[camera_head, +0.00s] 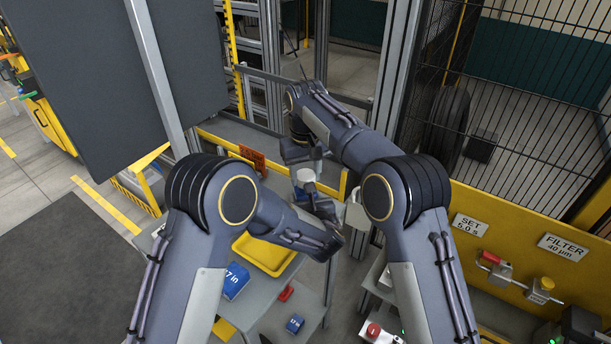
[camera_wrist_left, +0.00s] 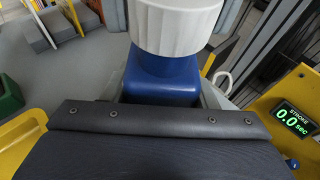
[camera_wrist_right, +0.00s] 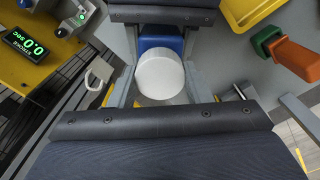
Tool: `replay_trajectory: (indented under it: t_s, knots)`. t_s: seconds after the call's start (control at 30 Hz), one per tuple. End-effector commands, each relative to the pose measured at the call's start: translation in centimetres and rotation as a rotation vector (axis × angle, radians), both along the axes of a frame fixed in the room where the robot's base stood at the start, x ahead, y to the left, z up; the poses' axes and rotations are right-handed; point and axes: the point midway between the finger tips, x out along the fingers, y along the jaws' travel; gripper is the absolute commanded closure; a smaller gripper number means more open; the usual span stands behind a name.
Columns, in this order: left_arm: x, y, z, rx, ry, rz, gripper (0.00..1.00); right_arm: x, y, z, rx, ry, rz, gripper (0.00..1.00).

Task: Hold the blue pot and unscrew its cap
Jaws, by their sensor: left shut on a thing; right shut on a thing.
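The blue pot (camera_wrist_left: 160,82) stands upright in the left wrist view, with its ribbed white cap (camera_wrist_left: 178,25) on top. A little blue shows directly under the cap's rim. In the head view the cap (camera_head: 306,175) and part of the pot (camera_head: 299,193) show between my two grippers. My left gripper (camera_head: 312,200) is shut on the pot from the near side. My right gripper (camera_head: 303,167) comes from the far side and is shut on the cap. In the right wrist view its fingers flank the cap (camera_wrist_right: 160,76). The exact finger contacts are partly hidden.
A yellow tray (camera_head: 262,262) sits on the grey bench below my left forearm, near a blue 17 in box (camera_head: 236,281), a red block (camera_head: 287,293) and a small blue block (camera_head: 295,324). A mesh fence (camera_head: 520,110) and yellow panel (camera_head: 500,262) stand at the right.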

Motion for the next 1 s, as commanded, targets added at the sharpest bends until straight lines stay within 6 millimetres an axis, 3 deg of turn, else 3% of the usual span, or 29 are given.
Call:
replay_trajectory:
  t_s: [0.37,0.7,0.97,1.0]
  knots:
    - [0.0,0.0,0.1,0.0,-0.001,0.0,1.0,0.0,0.0,0.3,0.0,-0.001,0.0,0.83]
    - [0.0,0.0,0.0,-0.001,-0.001,0.0,1.0,0.1,0.1,3.8,0.001,-0.003,0.0,0.83]
    - [0.0,0.0,0.1,-0.001,-0.001,0.0,1.0,0.0,0.0,4.3,0.0,-0.001,0.0,0.83]
    - [0.0,0.0,0.1,-0.001,-0.001,0.0,0.46,0.0,0.0,4.3,0.0,-0.001,0.0,0.83]
